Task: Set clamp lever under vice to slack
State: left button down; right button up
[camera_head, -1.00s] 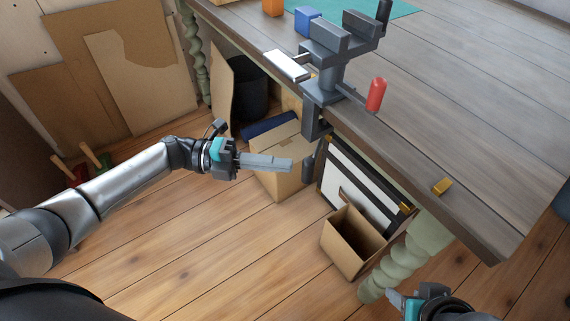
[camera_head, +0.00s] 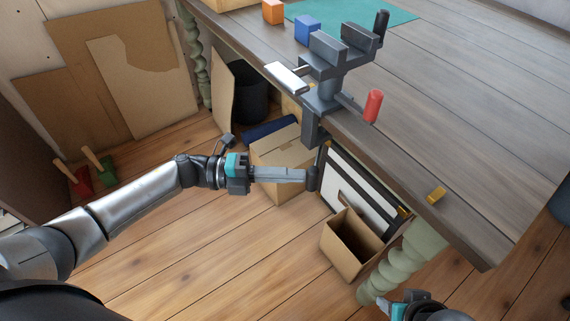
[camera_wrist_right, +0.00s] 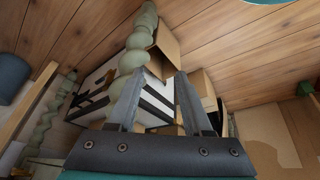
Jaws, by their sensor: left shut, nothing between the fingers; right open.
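The dark grey vice (camera_head: 328,92) is mounted on the edge of the workbench, with a clamp bracket (camera_head: 311,127) reaching down over the edge. Under it hangs a dark, rounded grip (camera_head: 314,179), which looks like the clamp lever. My left gripper (camera_head: 304,176) is shut, with nothing between its fingers. Its fingertips are at the left side of this grip and seem to meet it; actual contact is hard to tell. My right gripper (camera_head: 385,304) is at the bottom edge of the head view. In the right wrist view its fingers (camera_wrist_right: 156,88) are spread open and empty.
A red-handled lever (camera_head: 373,105) sticks out from the vice base above the bench. Cardboard boxes (camera_head: 345,251) and a framed white panel (camera_head: 352,187) stand below. A twisted green table leg (camera_head: 395,270) is near my right gripper. Floor at left is free.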

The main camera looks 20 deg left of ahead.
aim_at(313, 181)
pick_arm(q)
jog(key=d+n+t+p, duration=0.1)
jog(key=d+t+p, duration=0.1)
jog(key=shift+s+d+y+p, duration=0.2)
jog(key=shift+y+p, duration=0.2)
jog(key=shift+d, duration=0.45)
pick_arm(e)
notch_tip(313, 181, down, 7)
jog(key=s+g, duration=0.1)
jog(key=s, duration=0.1)
jog(key=shift+d+r, duration=0.2)
jog(key=shift+d, duration=0.05)
pick_arm(q)
jog(key=shift+a, duration=0.1)
